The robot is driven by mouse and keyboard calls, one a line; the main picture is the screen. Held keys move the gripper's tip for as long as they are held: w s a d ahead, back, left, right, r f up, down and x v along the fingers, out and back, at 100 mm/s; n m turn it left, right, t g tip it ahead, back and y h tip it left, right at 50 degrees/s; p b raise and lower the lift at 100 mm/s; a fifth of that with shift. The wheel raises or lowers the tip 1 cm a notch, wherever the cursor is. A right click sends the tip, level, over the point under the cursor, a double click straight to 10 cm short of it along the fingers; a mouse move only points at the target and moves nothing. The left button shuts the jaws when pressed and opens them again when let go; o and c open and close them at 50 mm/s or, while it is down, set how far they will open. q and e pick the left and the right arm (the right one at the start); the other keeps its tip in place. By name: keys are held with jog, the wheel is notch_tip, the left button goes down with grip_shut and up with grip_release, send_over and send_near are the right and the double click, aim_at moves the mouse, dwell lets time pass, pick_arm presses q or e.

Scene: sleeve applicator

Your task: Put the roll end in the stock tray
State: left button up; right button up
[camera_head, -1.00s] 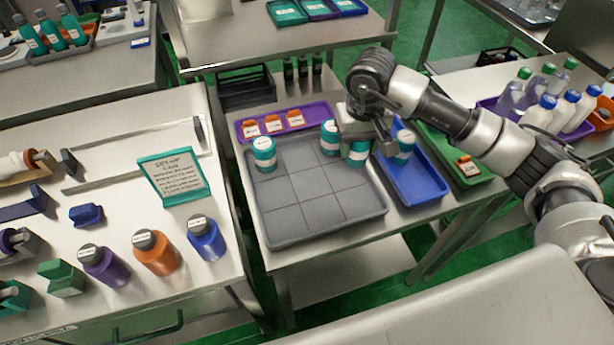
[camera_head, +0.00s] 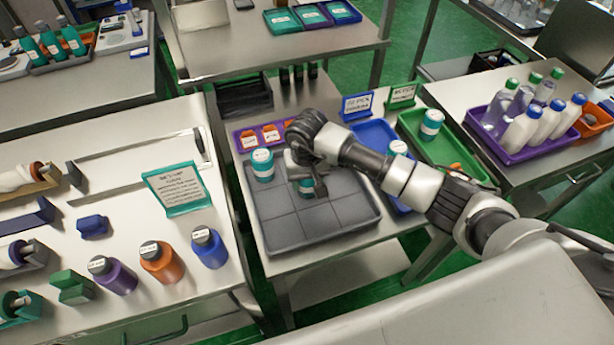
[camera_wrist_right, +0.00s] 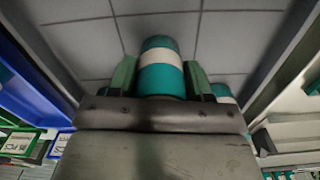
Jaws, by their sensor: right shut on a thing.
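My right gripper (camera_head: 306,182) is shut on a teal roll with a white band, low over the grey gridded tray (camera_head: 330,217). The held roll (camera_wrist_right: 161,66) shows between the green fingers in the wrist view; in the head view the gripper mostly hides it. Another teal-and-white roll (camera_head: 262,165) stands in that tray's far left corner. One more roll (camera_head: 398,149) is at the blue tray (camera_head: 372,132), partly behind my arm. Another roll (camera_head: 432,123) stands in the green tray (camera_head: 460,152). I cannot tell which tray is the stock tray. My left gripper is out of view.
A purple tray (camera_head: 240,141) with orange labelled pieces lies behind the grey tray. A blue sign (camera_head: 357,105) and a green sign (camera_head: 402,96) stand behind the coloured trays. Bottles (camera_head: 160,260) line the left table. The grey tray's front is clear.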

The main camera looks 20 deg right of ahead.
jog(key=shift+f, duration=0.2)
jog(key=o, duration=0.9)
jog(key=shift+r, duration=0.15)
jog(key=shift+r, duration=0.2)
notch_tip(320, 180, up, 10)
jog(key=b, duration=0.3)
jog(key=shift+r, duration=0.9)
